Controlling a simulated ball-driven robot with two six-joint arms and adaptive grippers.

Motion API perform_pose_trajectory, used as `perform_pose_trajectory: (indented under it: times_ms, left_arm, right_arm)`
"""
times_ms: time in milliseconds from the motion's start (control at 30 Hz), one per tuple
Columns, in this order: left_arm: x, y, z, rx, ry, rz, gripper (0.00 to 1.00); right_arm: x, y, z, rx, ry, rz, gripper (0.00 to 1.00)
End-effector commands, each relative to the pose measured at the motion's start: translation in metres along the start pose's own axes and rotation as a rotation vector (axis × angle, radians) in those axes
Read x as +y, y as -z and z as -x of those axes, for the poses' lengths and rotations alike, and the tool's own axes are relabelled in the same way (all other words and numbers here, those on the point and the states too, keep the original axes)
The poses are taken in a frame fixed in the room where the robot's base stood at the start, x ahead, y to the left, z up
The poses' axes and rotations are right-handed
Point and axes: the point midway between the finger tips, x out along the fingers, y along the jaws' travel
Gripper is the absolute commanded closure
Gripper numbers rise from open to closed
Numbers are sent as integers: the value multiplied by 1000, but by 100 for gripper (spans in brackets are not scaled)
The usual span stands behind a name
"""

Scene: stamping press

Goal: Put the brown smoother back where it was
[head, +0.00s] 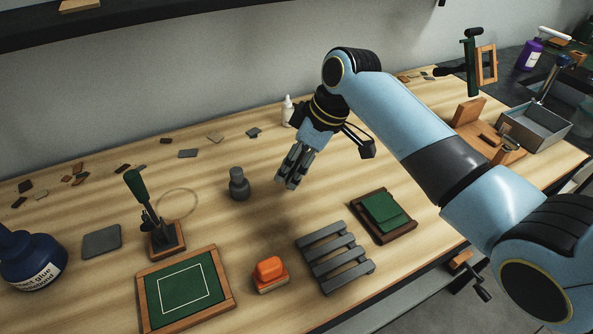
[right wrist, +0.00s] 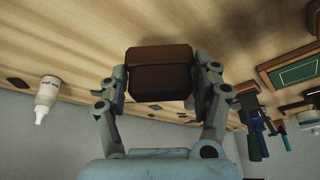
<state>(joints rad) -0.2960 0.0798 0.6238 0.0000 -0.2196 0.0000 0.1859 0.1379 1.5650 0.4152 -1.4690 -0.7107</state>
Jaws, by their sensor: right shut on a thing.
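My right gripper (head: 286,180) is shut above the wooden bench, between the dark grey knob-topped weight and the green pads. In the right wrist view, the gripper (right wrist: 162,88) has its fingers on both sides of the brown smoother (right wrist: 160,75), a dark brown block with a seam across it. The wood bench top shows behind it, and I cannot tell how far above the bench the block is. In the head view I cannot make out the smoother at the fingers. My left gripper is not in view.
A grey slatted rack (head: 318,243), an orange-topped block (head: 269,267), a framed green board (head: 160,305) and green pads (head: 382,209) stand at the front. The grey weight (head: 239,186) and a tool stand (head: 166,243) are left. A white bottle (head: 288,111) stands behind.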

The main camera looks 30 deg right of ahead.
Motion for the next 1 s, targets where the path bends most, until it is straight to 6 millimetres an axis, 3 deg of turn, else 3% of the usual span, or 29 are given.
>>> perform_pose_trajectory:
  times_ms: [200, 567, 600, 700, 767, 1000]
  left_arm:
    - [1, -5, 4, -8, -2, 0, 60]
    - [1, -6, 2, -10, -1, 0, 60]
    - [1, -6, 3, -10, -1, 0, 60]
    - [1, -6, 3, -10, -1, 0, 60]
    - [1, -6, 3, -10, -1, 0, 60]
    - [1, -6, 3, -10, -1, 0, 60]
  right_arm:
    - [0, -12, -25, -3, 1, -2, 65]
    - [0, -13, -29, -1, 0, -1, 65]
    - [0, -13, -29, -1, 0, -1, 31]
    - [0, -13, -29, -1, 0, -1, 18]
    - [0, -13, -28, -1, 0, -1, 11]
    - [0, -13, -28, -1, 0, -1, 11]
